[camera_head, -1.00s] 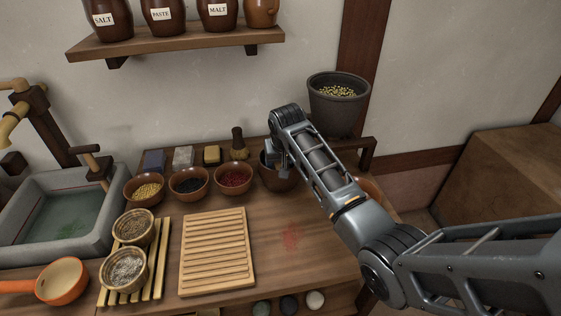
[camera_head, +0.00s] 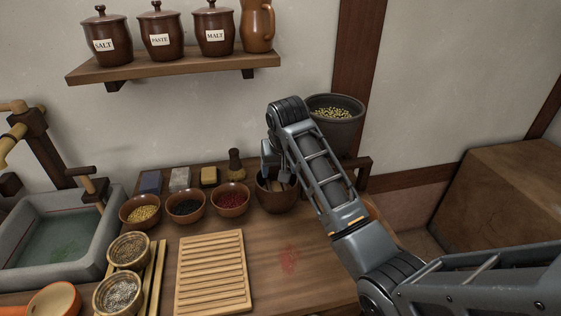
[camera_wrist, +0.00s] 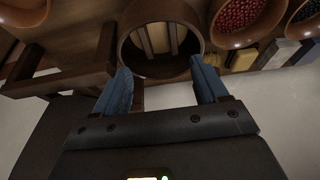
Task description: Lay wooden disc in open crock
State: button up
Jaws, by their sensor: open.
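The open crock (camera_head: 272,203) is a round brown vessel at the back of the bench, right of a row of bowls. In the wrist view the crock's rim (camera_wrist: 128,55) surrounds a pale wooden disc (camera_wrist: 159,38) crossed by two darker strips. The disc lies inside the crock; its depth and tilt are hard to judge. My gripper (camera_wrist: 163,82) is open and empty, its two blue-grey fingers apart at the crock's near rim in that view. In the head view my gripper (camera_head: 277,174) is above the crock, partly hidden by my arm.
Bowls of yellow (camera_head: 140,211), black (camera_head: 186,207) and red (camera_head: 230,201) grains stand left of the crock. A dark pot (camera_head: 336,128) stands behind right. A slatted board (camera_head: 212,272) lies in front.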

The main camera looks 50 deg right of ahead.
jog(key=v, duration=0.3)
jog(key=shift+r, duration=0.15)
